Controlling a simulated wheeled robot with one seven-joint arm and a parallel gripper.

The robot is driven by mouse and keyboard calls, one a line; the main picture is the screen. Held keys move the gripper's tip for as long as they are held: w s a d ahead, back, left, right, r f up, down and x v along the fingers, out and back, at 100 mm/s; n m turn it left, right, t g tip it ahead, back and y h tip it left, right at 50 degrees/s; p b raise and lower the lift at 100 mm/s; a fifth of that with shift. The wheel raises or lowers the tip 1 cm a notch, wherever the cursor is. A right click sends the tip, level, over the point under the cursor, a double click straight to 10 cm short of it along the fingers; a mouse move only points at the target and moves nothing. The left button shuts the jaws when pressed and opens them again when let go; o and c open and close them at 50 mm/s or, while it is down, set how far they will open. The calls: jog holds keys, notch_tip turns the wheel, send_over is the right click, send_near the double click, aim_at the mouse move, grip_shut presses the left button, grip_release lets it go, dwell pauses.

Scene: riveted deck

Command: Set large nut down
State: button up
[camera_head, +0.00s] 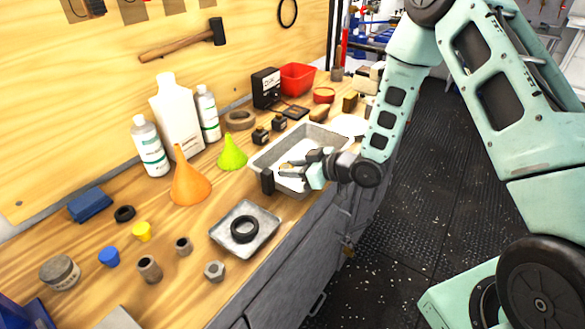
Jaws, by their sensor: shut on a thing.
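My gripper (284,171) reaches in from the right over the near left part of the grey metal tray (258,158). It is shut on a dark, blocky piece, the large nut (267,181) as far as I can tell, seen nearly edge-on. The piece is at the tray's near left corner. I cannot tell whether it touches the rim or hangs above it. A smaller grey hex nut (214,271) lies on the wooden bench near its front edge.
A shallow metal dish (262,244) with a black ring (244,229) sits left of the tray. An orange funnel (189,185), a green funnel (232,154) and white bottles (178,115) stand behind. Small bare bench patches lie between the dish and the front-left parts.

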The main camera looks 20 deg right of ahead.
jog(key=shift+s+f, duration=0.15)
jog(key=shift+f, duration=0.2)
jog(key=o, duration=1)
jog(key=shift+f, duration=0.2)
jog(key=shift+s, duration=0.1)
jog(key=shift+r, duration=0.25)
jog(key=w+r+v, duration=0.1)
jog(key=v, duration=1.1)
jog(key=s+a+r+g+h, duration=0.45)
jog(key=s+a+h, duration=0.2)
jog(key=a, duration=0.25)
jog(key=s+a+r+g+h, duration=0.1)
jog(key=s+a+r+g, duration=0.1)
jog(key=s, duration=0.7)
jog(key=s+a+r+m+g+h, duration=0.1)
jog(key=s+a+r+g, duration=0.1)
jog(key=s, duration=0.8)
jog(key=shift+r+g+b, duration=0.3)
jog(key=shift+r+g, duration=0.25)
jog(key=shift+g, duration=0.1)
jog(key=shift+a, duration=0.1)
